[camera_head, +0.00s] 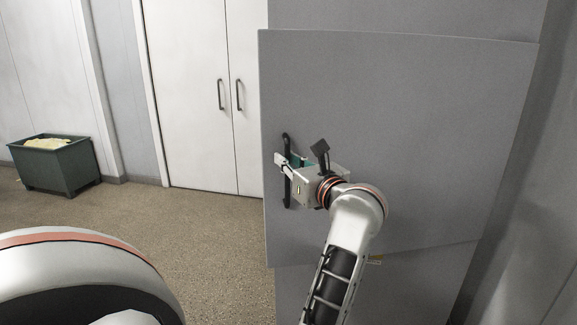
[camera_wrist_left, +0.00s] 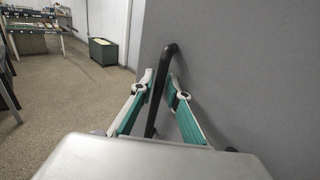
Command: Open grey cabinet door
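The grey cabinet door (camera_head: 420,110) is a large flat panel in the head view. Its left edge stands out beyond the cabinet body (camera_head: 400,15), and it looks ajar. A black bar handle (camera_head: 287,185) stands upright near that edge. My left gripper (camera_head: 283,164) is at the handle. In the left wrist view the handle (camera_wrist_left: 163,75) passes between the two teal-lined fingers (camera_wrist_left: 160,88), with narrow gaps visible beside it. The fingers look open around it; contact is hard to judge. My right gripper is out of view.
White double doors (camera_head: 195,90) stand behind on the left. A dark green bin (camera_head: 60,168) sits at the far left. The speckled floor (camera_head: 215,235) left of the cabinet is clear. Shelves or tables (camera_wrist_left: 35,25) show far back in the wrist view.

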